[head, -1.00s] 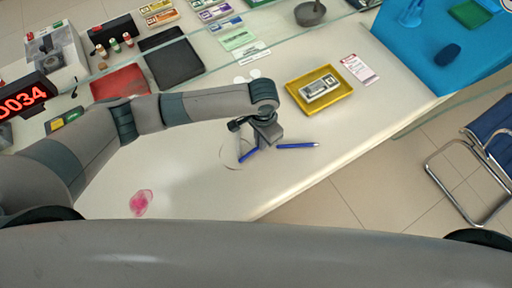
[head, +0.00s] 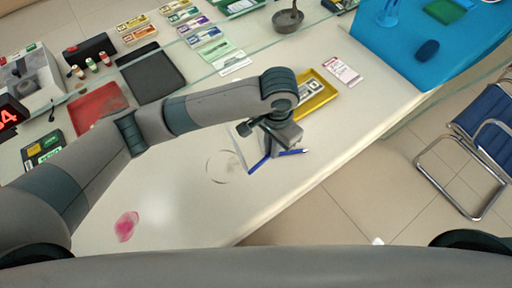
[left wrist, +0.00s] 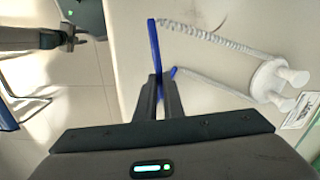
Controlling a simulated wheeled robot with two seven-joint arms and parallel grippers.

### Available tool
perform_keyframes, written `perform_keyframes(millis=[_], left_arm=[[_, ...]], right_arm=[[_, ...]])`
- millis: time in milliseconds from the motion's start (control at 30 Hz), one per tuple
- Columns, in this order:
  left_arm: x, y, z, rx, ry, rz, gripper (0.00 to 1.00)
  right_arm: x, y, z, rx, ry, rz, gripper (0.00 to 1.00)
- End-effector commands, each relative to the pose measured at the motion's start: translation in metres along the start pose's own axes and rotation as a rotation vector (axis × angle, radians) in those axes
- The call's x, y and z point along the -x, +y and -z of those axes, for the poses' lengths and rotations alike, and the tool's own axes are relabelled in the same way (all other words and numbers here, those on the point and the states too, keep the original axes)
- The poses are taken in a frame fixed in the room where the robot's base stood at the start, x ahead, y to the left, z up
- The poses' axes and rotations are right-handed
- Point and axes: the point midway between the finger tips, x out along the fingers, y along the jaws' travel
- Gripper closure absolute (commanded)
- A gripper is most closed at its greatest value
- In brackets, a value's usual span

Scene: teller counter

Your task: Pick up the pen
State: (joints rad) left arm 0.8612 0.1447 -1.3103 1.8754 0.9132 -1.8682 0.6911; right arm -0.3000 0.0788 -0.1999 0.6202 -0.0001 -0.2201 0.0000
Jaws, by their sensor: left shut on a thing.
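A slim blue pen is held between the fingertips of my left gripper (left wrist: 167,82). In the left wrist view the pen (left wrist: 154,42) sticks out past the fingers, and a pale coiled cord runs from near its end. A second blue end (left wrist: 173,72) shows beside the right finger, with a thin pale cord. In the head view my left gripper (head: 271,146) is over the counter near its front edge. One blue length (head: 258,163) shows to its lower left and another (head: 292,151) to its right. The fingers hide where these meet, so I cannot tell whether they join.
A white stand with two knobs (left wrist: 274,80) is where the cords lead. A yellow tray (head: 327,90) lies just beyond my gripper, with a pink-and-white card (head: 343,71) beside it. A pink patch (head: 126,227) is on the bare counter (head: 180,200).

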Motion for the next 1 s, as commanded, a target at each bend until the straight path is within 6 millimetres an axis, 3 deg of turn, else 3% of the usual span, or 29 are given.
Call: perform_keyframes(millis=[100, 333, 1000], left_arm=[[0.010, 0.020, 0.008, -0.003, 0.002, -0.002, 1.00], [0.024, 0.038, 0.015, 0.000, 0.000, -0.001, 1.00], [0.026, 0.041, 0.016, 0.002, 0.002, -0.001, 1.00]], right_arm=[[-0.007, 0.000, -0.001, 0.000, 0.000, 0.000, 0.69], [-0.012, 0.000, -0.001, 0.000, 0.000, 0.000, 0.69], [-0.011, 0.001, -0.001, 0.000, 0.000, -0.001, 0.69]])
